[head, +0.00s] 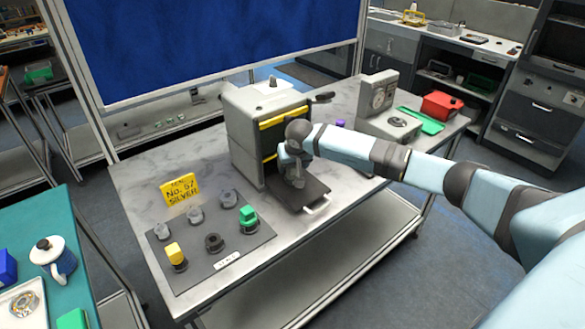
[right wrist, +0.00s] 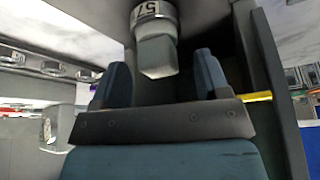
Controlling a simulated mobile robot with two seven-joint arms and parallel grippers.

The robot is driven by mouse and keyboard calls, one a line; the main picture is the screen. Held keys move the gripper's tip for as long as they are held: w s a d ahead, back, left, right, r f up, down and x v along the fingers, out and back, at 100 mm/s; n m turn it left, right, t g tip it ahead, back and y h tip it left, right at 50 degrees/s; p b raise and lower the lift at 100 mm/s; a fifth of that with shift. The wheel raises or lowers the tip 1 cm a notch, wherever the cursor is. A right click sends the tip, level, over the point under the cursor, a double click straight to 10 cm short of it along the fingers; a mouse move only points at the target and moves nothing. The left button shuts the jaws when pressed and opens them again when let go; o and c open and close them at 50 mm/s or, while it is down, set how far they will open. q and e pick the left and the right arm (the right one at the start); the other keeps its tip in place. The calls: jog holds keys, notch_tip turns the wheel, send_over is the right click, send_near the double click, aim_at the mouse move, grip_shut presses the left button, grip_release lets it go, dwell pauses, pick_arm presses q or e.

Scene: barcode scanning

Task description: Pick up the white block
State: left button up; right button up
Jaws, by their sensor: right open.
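The white block (right wrist: 157,57) shows in the right wrist view as a pale grey-white piece just beyond and between my fingertips, with a round part marked with dark characters above it. My right gripper (right wrist: 162,70) is open, with one dark blue finger on each side of the block and visible gaps. In the head view my right gripper (head: 294,170) points down over the dark pulled-out tray (head: 314,192) in front of the grey machine (head: 243,130). There the block is mostly hidden by the gripper. My left gripper is not in view.
The machine's wall stands close by my right gripper. A grey mat (head: 225,248) with several knobs and coloured blocks lies to the left, by a yellow sign (head: 179,189). A dial device (head: 380,97), green tray (head: 421,120) and red box (head: 441,105) are at the right.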

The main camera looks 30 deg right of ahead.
jog(key=shift+w+d+f, duration=0.15)
jog(key=shift+w+f, duration=0.1)
jog(key=shift+f, duration=0.35)
jog(key=c, duration=1.1)
jog(key=shift+r, duration=0.1)
jog(key=shift+c, duration=0.4)
